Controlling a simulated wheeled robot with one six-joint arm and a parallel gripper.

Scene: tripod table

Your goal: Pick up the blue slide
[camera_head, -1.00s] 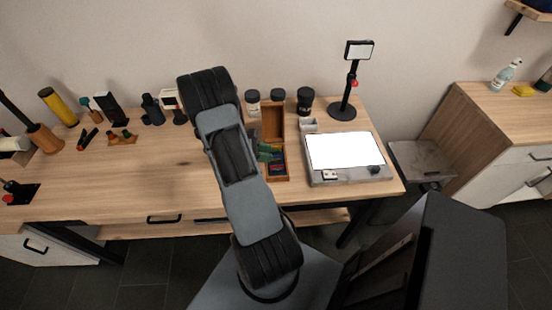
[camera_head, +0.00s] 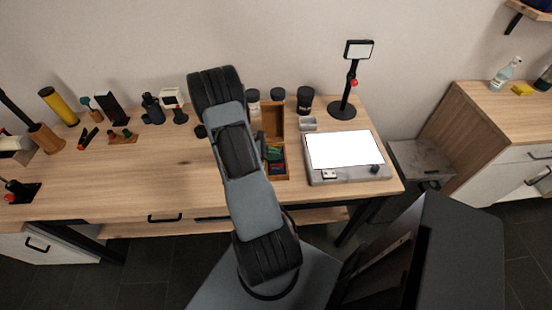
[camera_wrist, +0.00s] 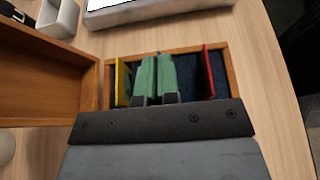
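The open wooden slide box (camera_head: 275,177) sits on the table beside my arm; its right wall shows in the wrist view (camera_wrist: 232,70). In the wrist view it holds a yellow slide (camera_wrist: 122,86) at the left and a red slide (camera_wrist: 209,74) at the right. Dark blue shows between the green fingers and the red slide (camera_wrist: 191,74); I cannot tell slide from lining there. My gripper (camera_wrist: 157,62) reaches into the box with its two green-tipped fingers close together. The narrow gap between them is too small to tell whether a blue slide is in it.
The box's open lid (camera_wrist: 40,85) stands at the left in the wrist view. A light pad (camera_head: 343,148) and a stand lamp (camera_head: 343,112) are to the right. Dark jars (camera_head: 304,100) stand behind. The table's middle left is clear.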

